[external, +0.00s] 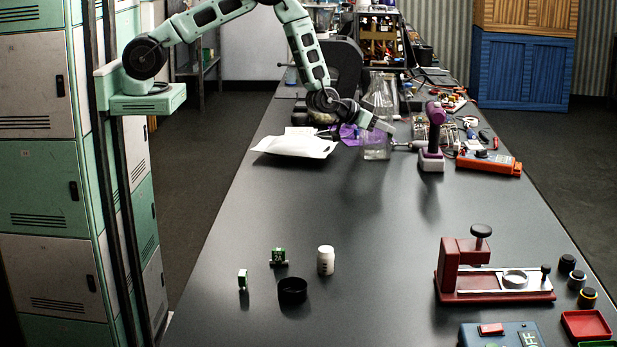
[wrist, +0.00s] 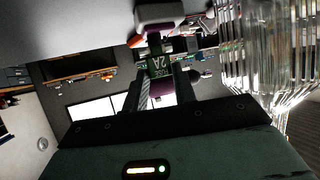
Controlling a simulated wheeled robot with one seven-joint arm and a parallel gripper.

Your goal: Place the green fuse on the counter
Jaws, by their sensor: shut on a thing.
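My gripper (wrist: 160,84) is shut on a green fuse (wrist: 160,66) marked "FUSE 2A", held between the fingertips in the wrist view. In the external view my gripper (external: 383,125) is raised over the far part of the dark counter (external: 330,215), by the glass flask; the held fuse cannot be made out there. Two other small green-and-white pieces, one (external: 279,256) and another (external: 243,280), stand on the counter at the near left.
The glass flask (external: 376,145) stands close by my gripper, with a purple tool (external: 434,135) to its right. A white packet (external: 296,144) lies to the left. A white jar (external: 326,260), black cup (external: 292,291) and red press (external: 462,268) stand nearer. The counter's middle is clear.

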